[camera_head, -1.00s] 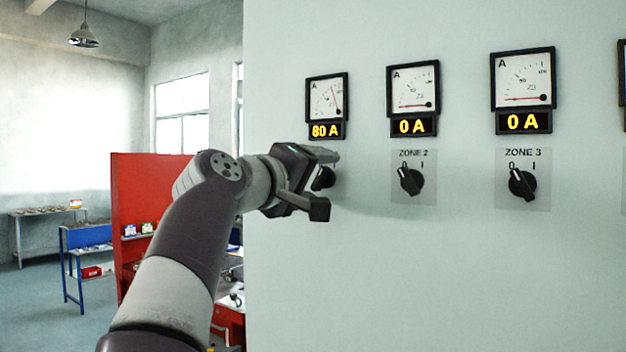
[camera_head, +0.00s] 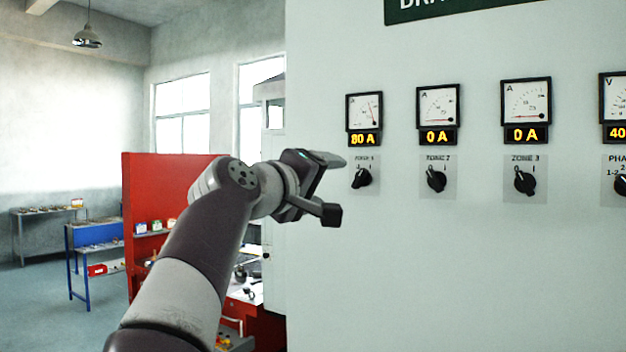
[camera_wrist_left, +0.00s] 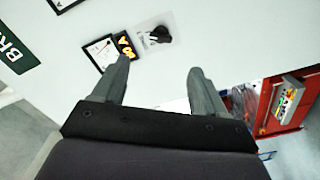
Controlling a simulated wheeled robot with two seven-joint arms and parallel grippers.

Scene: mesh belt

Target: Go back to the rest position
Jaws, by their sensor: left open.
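My left gripper (camera_head: 338,188) is open and empty in the head view, a little left of the zone 1 knob (camera_head: 361,178) and apart from it. In the left wrist view the two fingers of the left gripper (camera_wrist_left: 160,80) are spread wide with nothing between them. The zone 1 knob also shows there (camera_wrist_left: 157,36), beyond the fingertips. The zone 1 meter (camera_head: 364,112) reads 80 A. My right gripper is not in view.
The pale cabinet panel (camera_head: 450,270) fills the right side. It carries the zone 2 knob (camera_head: 436,180), zone 3 knob (camera_head: 525,181) and further meters. A red partition (camera_head: 170,185) and blue bench (camera_head: 95,236) stand left. The air left of the panel looks free.

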